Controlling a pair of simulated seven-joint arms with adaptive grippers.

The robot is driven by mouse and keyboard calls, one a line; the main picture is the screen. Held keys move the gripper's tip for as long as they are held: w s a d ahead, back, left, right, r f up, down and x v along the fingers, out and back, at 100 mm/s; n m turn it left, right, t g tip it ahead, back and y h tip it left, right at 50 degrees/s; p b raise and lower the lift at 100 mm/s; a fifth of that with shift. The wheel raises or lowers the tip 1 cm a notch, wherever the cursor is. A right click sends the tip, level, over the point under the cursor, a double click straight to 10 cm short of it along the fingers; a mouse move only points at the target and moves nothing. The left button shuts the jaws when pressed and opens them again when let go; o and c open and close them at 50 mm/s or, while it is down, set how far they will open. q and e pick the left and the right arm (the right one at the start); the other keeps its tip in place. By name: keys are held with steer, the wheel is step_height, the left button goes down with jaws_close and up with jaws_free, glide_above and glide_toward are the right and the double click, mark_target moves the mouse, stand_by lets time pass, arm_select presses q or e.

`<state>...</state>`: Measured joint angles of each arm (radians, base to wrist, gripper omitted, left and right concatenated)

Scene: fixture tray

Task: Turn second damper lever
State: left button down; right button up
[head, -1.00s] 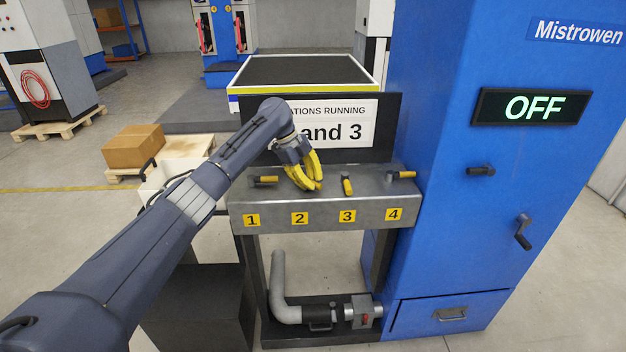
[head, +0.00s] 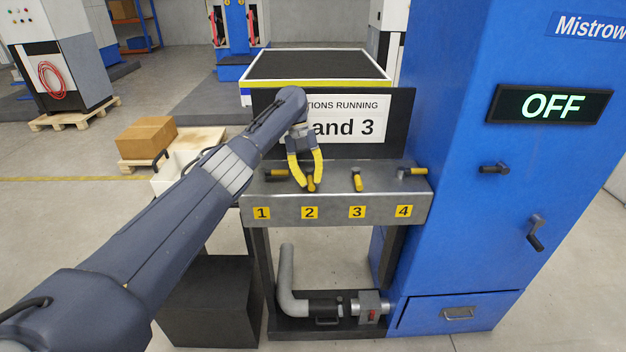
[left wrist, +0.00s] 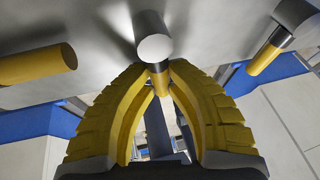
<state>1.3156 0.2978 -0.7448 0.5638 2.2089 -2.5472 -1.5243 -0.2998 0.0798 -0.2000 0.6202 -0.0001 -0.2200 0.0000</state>
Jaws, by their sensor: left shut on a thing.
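The second damper lever (head: 310,184) stands above the yellow label 2 (head: 309,212) on the grey bench (head: 335,205). Its yellow handle points toward the bench's front. In the left wrist view, the lever's grey round pivot (left wrist: 153,47) and yellow grip (left wrist: 160,82) show between the yellow fingers. My left gripper (head: 309,186) is shut on this lever from above. The fingers hide part of it. My right gripper is in neither view.
The first lever (head: 277,174) points sideways, the third lever (head: 357,181) points to the front, and the fourth lever (head: 412,171) points sideways. A partly hidden sign (head: 345,118) reads "and 3". The blue cabinet (head: 450,230) at right displays OFF.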

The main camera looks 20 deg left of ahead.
mark_target(308, 180)
arm_select(q)
steer(key=shift+s+a+f+m, duration=0.1)
steer(key=shift+s+a+m, duration=0.1)
steer(key=shift+m, duration=0.3)
steer(key=c, duration=1.3)
jaws_free()
steer(key=shift+w, duration=0.1)
step_height(308, 180, up, 10)
steer(key=shift+a, duration=0.1)
